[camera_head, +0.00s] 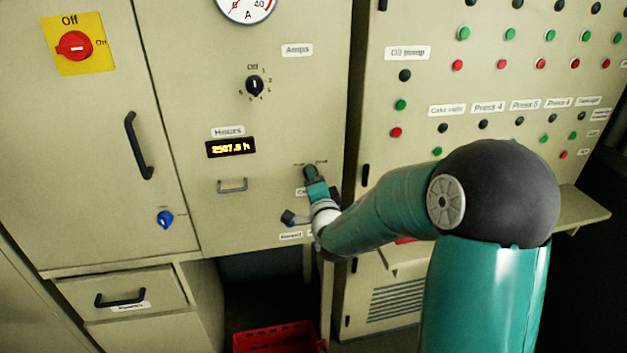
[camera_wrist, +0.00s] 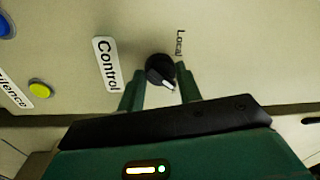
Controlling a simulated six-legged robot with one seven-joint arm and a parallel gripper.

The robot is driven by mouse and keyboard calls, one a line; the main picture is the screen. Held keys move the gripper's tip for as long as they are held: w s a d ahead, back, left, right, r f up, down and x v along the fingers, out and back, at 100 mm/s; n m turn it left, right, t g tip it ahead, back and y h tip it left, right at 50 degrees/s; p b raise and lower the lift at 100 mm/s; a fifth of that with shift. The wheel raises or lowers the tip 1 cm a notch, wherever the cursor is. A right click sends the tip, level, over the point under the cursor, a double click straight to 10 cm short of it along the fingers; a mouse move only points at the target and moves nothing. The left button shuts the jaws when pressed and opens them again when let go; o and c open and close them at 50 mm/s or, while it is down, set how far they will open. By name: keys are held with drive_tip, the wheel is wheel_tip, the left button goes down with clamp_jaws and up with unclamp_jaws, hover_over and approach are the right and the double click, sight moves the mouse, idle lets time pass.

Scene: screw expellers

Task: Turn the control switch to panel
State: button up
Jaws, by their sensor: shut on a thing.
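The control switch is a round black knob with a white pointer (camera_wrist: 160,70) in the wrist view. A "Control" label (camera_wrist: 106,64) sits left of it and a "Local" label (camera_wrist: 180,42) at its upper right, both turned sideways. The pointer aims down and right in that view, away from "Local". My gripper (camera_wrist: 161,84) has its two green fingers around the knob, one on each side, closed on it. In the head view my gripper (camera_head: 312,174) is at the cabinet's lower right and hides the switch. The "panel" wording is not readable in either view.
A yellow button (camera_wrist: 40,88) and a blue one (camera_wrist: 6,26) lie left in the wrist view. In the head view, the Amps selector (camera_head: 255,86) and a metal handle (camera_head: 233,186) are on the same panel. A red crate (camera_head: 275,338) stands below.

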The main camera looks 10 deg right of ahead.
drive_tip(key=shift+a+m, duration=0.15)
drive_tip(key=shift+m, duration=0.35)
drive_tip(key=o, duration=1)
drive_tip(key=shift+w+f, duration=0.1)
drive_tip(key=shift+w, duration=0.05)
drive_tip(key=shift+s, duration=0.3)
